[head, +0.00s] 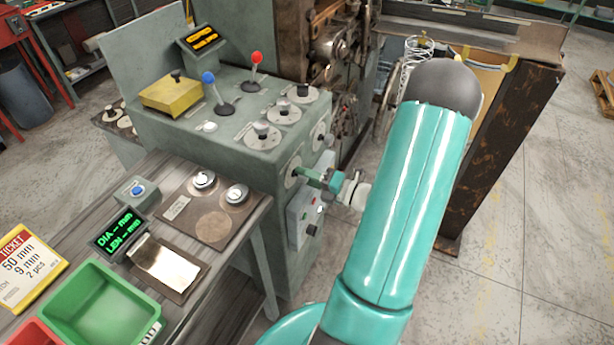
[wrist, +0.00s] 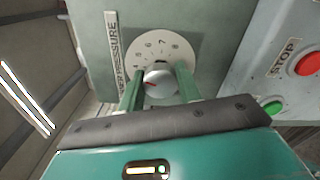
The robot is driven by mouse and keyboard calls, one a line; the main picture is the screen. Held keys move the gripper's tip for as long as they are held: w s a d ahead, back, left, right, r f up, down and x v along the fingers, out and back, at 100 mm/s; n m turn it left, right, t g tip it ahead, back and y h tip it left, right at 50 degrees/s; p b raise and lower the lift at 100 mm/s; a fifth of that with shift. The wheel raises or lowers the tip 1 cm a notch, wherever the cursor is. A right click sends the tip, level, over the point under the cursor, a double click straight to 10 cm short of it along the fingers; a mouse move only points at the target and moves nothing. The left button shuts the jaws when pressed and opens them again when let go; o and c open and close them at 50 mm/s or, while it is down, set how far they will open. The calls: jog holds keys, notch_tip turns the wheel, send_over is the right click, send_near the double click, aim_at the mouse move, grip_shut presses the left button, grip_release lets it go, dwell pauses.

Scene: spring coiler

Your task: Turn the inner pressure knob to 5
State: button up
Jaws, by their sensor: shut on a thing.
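The pressure knob (wrist: 160,83) is a pale round knob with a red mark, at the lower part of a white numbered dial (wrist: 161,48). A label reading "PRESSURE" in its visible part (wrist: 113,50) runs up the panel left of the dial. My gripper (wrist: 160,88) has one green finger on each side of the knob and is shut on it. I cannot clearly read which number the red mark faces.
A box with a red STOP button (wrist: 308,64) and a green button (wrist: 271,107) is right of the dial. Another side dial (head: 319,136) sits beyond my gripper. A table with a green bin (head: 100,300) stands at the left. Levers and knobs top the machine.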

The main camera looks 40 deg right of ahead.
jog(key=shift+m, duration=1.2)
jog(key=o, duration=1)
jog(key=v, duration=1.4)
jog(key=shift+w, duration=0.1)
